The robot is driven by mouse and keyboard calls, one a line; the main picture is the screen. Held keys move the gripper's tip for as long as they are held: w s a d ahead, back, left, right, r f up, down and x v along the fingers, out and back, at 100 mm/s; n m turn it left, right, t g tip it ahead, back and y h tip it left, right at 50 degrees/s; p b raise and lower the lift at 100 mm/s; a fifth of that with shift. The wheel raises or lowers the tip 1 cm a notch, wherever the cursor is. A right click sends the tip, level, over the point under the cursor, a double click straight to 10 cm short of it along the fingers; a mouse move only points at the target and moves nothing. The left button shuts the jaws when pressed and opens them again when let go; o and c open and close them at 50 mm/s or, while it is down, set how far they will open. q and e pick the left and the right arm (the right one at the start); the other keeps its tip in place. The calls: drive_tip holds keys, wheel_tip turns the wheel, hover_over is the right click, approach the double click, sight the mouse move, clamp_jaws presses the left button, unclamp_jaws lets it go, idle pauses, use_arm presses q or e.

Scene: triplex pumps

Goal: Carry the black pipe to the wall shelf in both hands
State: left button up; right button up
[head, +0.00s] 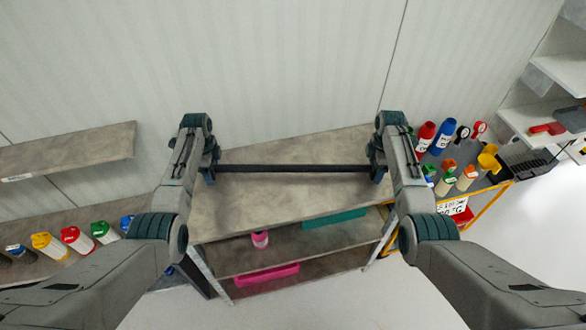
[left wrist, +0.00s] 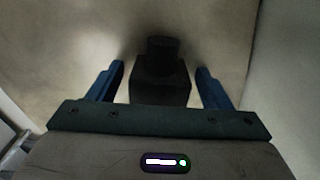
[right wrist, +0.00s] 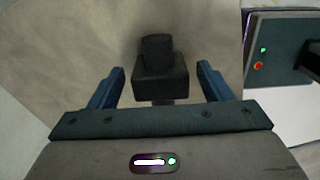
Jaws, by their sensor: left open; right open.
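The black pipe (head: 293,168) lies level from left to right along the grey top of the shelf unit (head: 290,205), by the wall. My left gripper (head: 208,175) is at its left end and my right gripper (head: 378,172) at its right end. Both are open. In the left wrist view, a dark block with a round stub (left wrist: 160,78) sits between the open fingers, apart from both. The right wrist view shows a similar block and stub (right wrist: 158,72) between the fingers. Arms partly hide the pipe's ends in the head view.
A grey wall shelf (head: 75,150) is at the left. Several bottles (head: 75,240) stand on a lower surface below it. An orange-framed cart (head: 488,205) with bottles and tools stands at right. A pink tray (head: 267,275) and a teal tray (head: 335,218) sit on lower shelves.

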use_arm(q)
drive_tip(key=shift+r, duration=0.1)
drive_tip(key=shift+c, duration=1.3)
use_arm(e)
drive_tip(key=shift+c, duration=1.3)
use_arm(q)
clamp_jaws()
use_arm(e)
clamp_jaws()
use_arm(q)
drive_tip(key=shift+w+r, duration=0.1)
drive_tip(key=shift+r, duration=0.05)
use_arm(e)
drive_tip(key=shift+w+r, duration=0.1)
drive_tip(key=shift+r, duration=0.15)
